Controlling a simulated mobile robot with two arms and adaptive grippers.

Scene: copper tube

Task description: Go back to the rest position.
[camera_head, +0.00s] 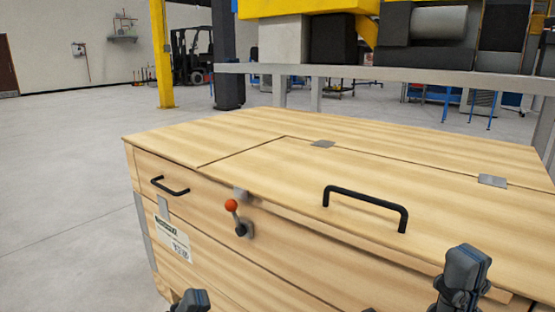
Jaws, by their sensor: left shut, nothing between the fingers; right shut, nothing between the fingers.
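My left gripper (194,300) shows only as a dark tip at the bottom edge, in front of the wooden crate. It is shut and empty. My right gripper (463,275) stands upright at the bottom right, in front of the crate's front edge. It is shut and empty, and both arms are mostly out of view. The wooden crate (215,135) fills the middle. Its hinged lid (270,172) lies closed, with a black handle (365,198) on top. No copper tube is in view.
An orange-knobbed lever (232,206) and a black side handle (170,187) stick out from the crate's front. A grey-framed machine (400,73) with yellow parts stands behind the crate. A yellow post (162,55) and a forklift (190,55) are farther back. The floor at left is clear.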

